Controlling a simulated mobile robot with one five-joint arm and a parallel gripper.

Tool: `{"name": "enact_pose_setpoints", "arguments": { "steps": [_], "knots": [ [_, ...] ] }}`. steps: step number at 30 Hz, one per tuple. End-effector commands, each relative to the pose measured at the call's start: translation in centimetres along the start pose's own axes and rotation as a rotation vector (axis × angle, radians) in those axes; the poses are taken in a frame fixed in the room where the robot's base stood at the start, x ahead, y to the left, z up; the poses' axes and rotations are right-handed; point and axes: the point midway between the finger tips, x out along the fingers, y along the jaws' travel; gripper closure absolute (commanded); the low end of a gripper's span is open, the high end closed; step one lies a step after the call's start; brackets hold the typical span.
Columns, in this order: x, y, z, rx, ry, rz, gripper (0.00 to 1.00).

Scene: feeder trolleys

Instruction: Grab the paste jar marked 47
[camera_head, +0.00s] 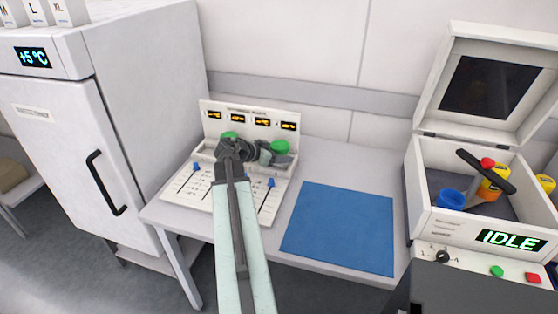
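Two green-lidded jars sit in the white station with small orange displays (248,112): one green lid (229,135) is at the left and another green lid (280,147) is at the right. The number 47 cannot be read on either jar. My arm reaches forward to the station, and my gripper (243,151) is at its slots, between and in front of the jars. The dark gripper parts hide most of the jars and slots. I cannot tell whether the fingers are open, shut or touching a jar.
Blue sliders (271,182) stand on the station's sloped front. A blue mat (340,228) lies clear on the table. At right, an open-lidded white machine (442,222) reads IDLE and holds a blue cup (451,199) and a yellow-orange container (490,188). A white fridge (150,100) stands left.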

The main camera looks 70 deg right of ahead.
Motion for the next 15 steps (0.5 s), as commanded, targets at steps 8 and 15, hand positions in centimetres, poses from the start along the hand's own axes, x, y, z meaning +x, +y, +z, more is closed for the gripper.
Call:
{"name": "enact_pose_setpoints", "arguments": {
  "steps": [8, 15],
  "knots": [
    [-0.06, -0.02, -0.04, -0.002, 0.002, 0.0, 1.0],
    [-0.23, -0.04, -0.28, -0.002, 0.002, 0.0, 1.0]
  ]
}}
